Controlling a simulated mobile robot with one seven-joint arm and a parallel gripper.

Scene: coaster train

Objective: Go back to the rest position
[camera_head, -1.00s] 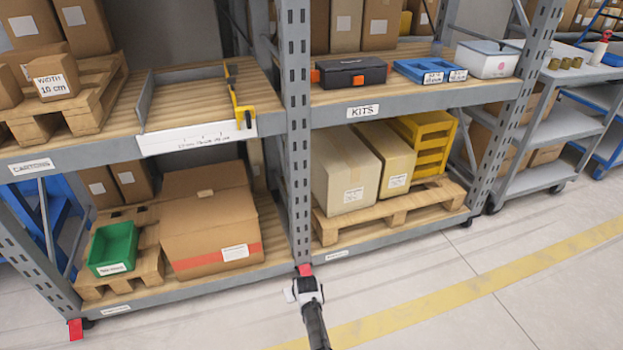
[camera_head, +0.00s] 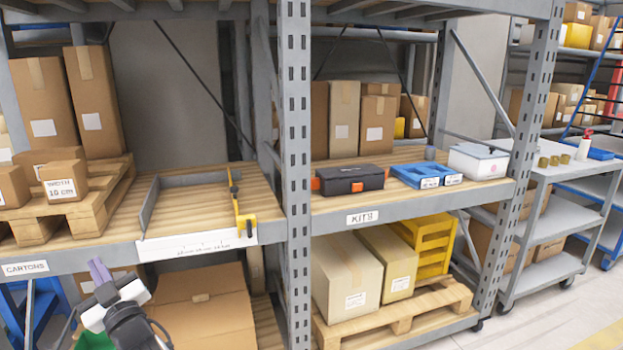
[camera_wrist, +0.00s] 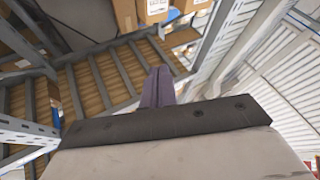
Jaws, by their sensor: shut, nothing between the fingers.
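My gripper (camera_head: 99,270) is at the lower left of the head view, in front of the rack and just below the shelf edge with the cartons label. Its purple-grey fingers point upward and are together, with nothing between them. In the wrist view the shut fingers (camera_wrist: 157,87) stand in the middle, against a slatted shelf and cartons beyond. The gripper looks apart from the rack, but the exact gap cannot be told.
The rack shelf (camera_head: 195,212) holds a measuring fixture with a yellow clamp (camera_head: 244,222). A small carton (camera_head: 64,181) sits on a pallet (camera_head: 80,215). A black case (camera_head: 349,179) and blue tray (camera_head: 424,175) lie on the kits shelf. Grey upright (camera_head: 295,150) divides the bays.

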